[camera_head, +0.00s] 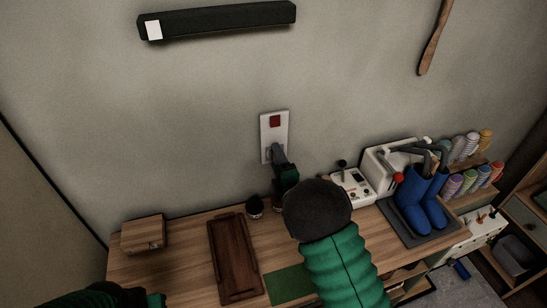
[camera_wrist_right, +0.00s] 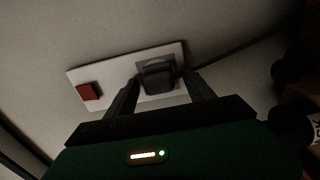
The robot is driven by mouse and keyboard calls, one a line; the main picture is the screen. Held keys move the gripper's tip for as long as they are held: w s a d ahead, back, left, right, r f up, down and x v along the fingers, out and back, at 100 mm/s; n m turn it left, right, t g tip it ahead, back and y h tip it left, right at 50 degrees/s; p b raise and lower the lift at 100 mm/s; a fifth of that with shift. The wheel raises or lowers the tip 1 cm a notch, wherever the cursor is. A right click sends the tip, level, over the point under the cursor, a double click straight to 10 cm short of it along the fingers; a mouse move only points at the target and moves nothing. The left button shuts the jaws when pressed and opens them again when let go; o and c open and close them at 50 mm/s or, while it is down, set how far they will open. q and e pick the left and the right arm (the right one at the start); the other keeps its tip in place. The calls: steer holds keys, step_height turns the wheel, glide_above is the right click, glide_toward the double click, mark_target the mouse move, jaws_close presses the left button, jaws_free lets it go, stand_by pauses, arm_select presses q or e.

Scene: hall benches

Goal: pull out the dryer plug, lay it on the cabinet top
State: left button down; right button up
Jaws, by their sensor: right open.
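The white wall socket plate (camera_head: 268,121) with a red switch is on the wall above the cabinet. In the right wrist view, the dark grey dryer plug (camera_wrist_right: 158,76) sits in the socket on the white plate (camera_wrist_right: 110,73), beside the red switch (camera_wrist_right: 88,92). My right gripper (camera_wrist_right: 163,88) is open, with one finger on each side of the plug. In the head view my right gripper (camera_head: 279,153) reaches the plate's lower part and hides the plug. The wooden cabinet top (camera_head: 186,257) lies below. My left gripper (camera_head: 150,299) shows only partly at the bottom edge.
A wooden box (camera_head: 142,235), a dark wooden tray (camera_head: 232,258) and a green mat (camera_head: 288,284) are on the top. Blue boots (camera_head: 414,205) on a dark tray and a white device (camera_head: 354,187) stand right. A dark cable (camera_wrist_right: 245,52) runs right from the plug.

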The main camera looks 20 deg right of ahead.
steer(key=shift+d, duration=0.3)
arm_select(q)
steer(key=shift+d, duration=0.3)
steer(key=shift+a+f, duration=0.1)
steer(key=shift+a, duration=0.05)
arm_select(e)
steer(key=shift+a, duration=0.25)
arm_select(q)
steer(key=shift+a+f, duration=0.1)
steer(key=shift+f, duration=0.05)
arm_select(e)
steer(key=shift+a, duration=0.1)
steer(key=shift+c, duration=0.4)
steer(key=shift+d, duration=0.2)
steer(key=shift+c, duration=1.3)
steer(key=shift+a, duration=0.1)
jaws_close()
steer(key=shift+s, duration=0.1)
